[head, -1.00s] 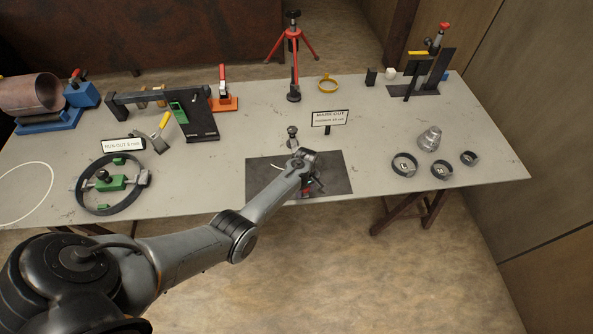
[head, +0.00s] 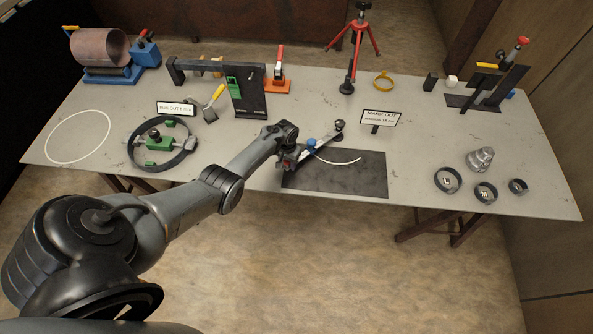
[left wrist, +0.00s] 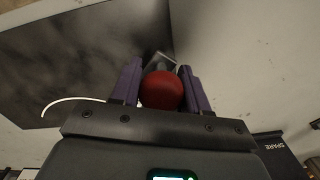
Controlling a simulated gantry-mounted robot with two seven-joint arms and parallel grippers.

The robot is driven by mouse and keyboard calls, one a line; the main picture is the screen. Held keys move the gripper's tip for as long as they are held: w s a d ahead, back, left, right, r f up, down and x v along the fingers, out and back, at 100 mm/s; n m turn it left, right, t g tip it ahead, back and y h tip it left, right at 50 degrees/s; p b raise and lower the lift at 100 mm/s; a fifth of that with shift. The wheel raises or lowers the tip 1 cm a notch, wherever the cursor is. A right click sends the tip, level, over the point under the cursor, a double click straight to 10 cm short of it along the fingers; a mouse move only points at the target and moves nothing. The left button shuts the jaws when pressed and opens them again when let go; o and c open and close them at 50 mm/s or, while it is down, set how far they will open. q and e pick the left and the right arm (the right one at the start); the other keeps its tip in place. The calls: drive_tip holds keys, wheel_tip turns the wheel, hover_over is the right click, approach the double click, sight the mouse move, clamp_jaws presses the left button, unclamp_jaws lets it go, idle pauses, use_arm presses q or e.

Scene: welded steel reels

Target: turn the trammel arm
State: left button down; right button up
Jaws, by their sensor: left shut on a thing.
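The trammel arm (head: 325,134) is a slim grey bar with a blue knob (head: 311,144) on it. It runs from a pivot post (head: 339,124) at the dark plate's back edge toward the plate's left edge. My left gripper (head: 287,161) is at the bar's outer end, over the left side of the dark plate (head: 345,180). In the left wrist view its purple fingers are shut on a red ball knob (left wrist: 162,91). A white curved line (head: 340,162) lies on the plate, right of the gripper. My right gripper is out of view.
A "MARK OUT" sign (head: 380,118) stands behind the plate. Left are a ring with a green bar (head: 162,145) and a black stand (head: 250,92).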

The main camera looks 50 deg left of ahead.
use_arm(q)
drive_tip(key=shift+a+f, duration=0.15)
drive_tip(key=shift+a, duration=0.65)
drive_tip(key=shift+s+m, duration=0.1)
drive_tip(key=shift+m, duration=0.2)
drive_tip(key=shift+a, duration=0.1)
drive_tip(key=c, duration=0.8)
unclamp_jaws()
drive_tip(key=shift+o, duration=0.7)
drive_tip(key=shift+a, duration=0.15)
drive_tip(key=shift+w, duration=0.2)
